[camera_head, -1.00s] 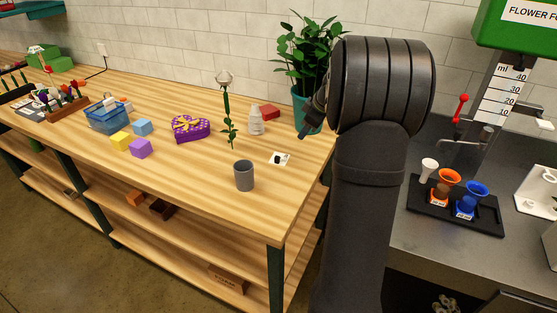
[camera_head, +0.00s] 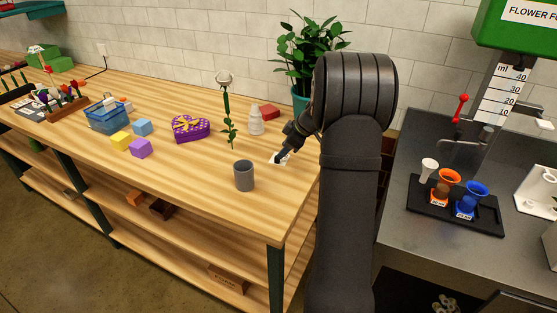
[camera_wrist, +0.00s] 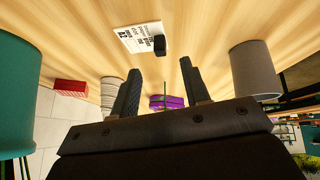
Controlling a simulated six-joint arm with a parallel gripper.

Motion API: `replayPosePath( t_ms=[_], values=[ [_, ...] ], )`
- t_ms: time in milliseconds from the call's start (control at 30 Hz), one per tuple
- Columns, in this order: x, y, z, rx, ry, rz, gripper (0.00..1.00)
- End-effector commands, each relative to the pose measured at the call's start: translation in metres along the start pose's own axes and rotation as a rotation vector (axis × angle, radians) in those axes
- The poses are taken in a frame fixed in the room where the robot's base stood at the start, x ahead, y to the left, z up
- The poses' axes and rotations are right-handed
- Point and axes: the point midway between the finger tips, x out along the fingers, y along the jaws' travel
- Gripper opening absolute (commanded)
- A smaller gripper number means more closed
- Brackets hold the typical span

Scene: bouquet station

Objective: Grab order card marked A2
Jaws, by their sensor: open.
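A small white order card (camera_wrist: 136,38) with black print lies on the wooden table. A small black block (camera_wrist: 160,45) sits at its edge in the wrist view. The print is too small and turned to read for certain. In the head view the card (camera_head: 272,161) is partly hidden by my gripper (camera_head: 281,157), which is over it. In the wrist view my gripper (camera_wrist: 160,85) is open and empty, its two dark fingers apart, with the card and block beyond the fingertips.
A grey cup (camera_head: 244,176) stands to the left of my gripper. A white bottle (camera_head: 256,121), a red box (camera_head: 270,111) and a potted plant (camera_head: 300,104) stand behind. A purple heart box (camera_head: 191,129) and a flower (camera_head: 228,110) are further left. The table front is clear.

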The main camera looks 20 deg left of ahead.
Motion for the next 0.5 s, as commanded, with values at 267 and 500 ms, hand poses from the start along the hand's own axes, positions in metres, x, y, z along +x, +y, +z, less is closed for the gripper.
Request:
replayPosePath(
  t_ms=[267, 500],
  values=[
    [0.025, -0.003, 0.004, 0.001, 0.000, -0.003, 0.42],
    [0.053, -0.003, 0.005, 0.000, 0.000, -0.001, 0.42]
  ],
)
